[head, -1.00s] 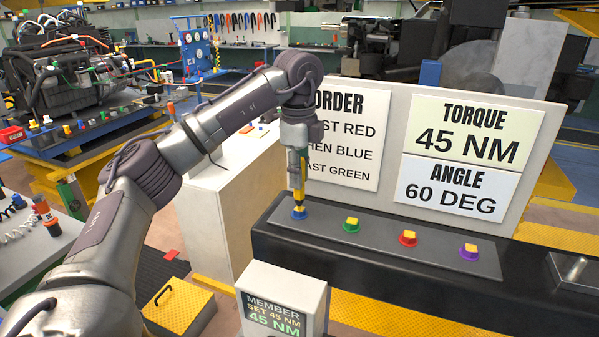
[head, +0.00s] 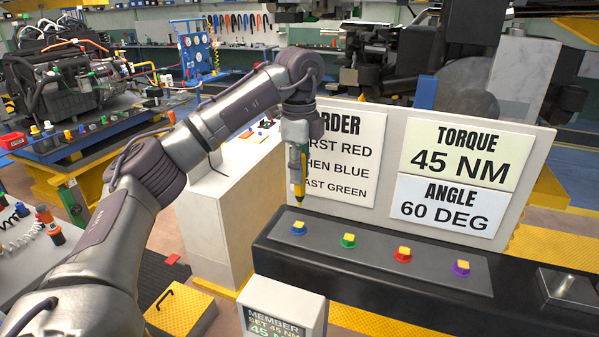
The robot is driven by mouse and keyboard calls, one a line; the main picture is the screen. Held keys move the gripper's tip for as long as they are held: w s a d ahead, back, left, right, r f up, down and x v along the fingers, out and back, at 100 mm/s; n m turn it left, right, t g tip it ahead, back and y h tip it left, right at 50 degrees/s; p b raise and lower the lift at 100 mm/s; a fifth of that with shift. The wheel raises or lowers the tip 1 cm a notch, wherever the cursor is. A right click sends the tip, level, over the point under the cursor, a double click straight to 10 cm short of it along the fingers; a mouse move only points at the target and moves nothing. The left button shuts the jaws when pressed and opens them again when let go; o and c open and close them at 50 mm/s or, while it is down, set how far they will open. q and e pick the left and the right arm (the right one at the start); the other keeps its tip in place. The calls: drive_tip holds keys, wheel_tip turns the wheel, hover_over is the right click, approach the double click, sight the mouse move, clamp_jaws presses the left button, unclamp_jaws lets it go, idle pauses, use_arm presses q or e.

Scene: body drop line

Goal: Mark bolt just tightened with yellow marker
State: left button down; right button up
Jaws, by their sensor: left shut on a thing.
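My left gripper (head: 297,150) points down and is shut on the yellow marker (head: 298,182). The marker is upright, with its dark tip down, a little above the blue bolt (head: 298,229) and apart from it. The blue bolt is at the left end of a dark grey plate (head: 375,255). To its right in a row stand a green bolt (head: 348,242), a red bolt (head: 402,256) and a purple bolt (head: 461,269). My right gripper is not in view.
A board behind the plate carries an order sign (head: 345,155), a torque sign (head: 460,153) and an angle sign (head: 446,204). A display box (head: 285,305) reading MEMBER stands in front. A yellow step box (head: 181,310) is on the floor at lower left.

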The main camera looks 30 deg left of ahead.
use_arm(q)
drive_tip(key=shift+r, duration=0.65)
drive_tip(key=shift+r, duration=1.45)
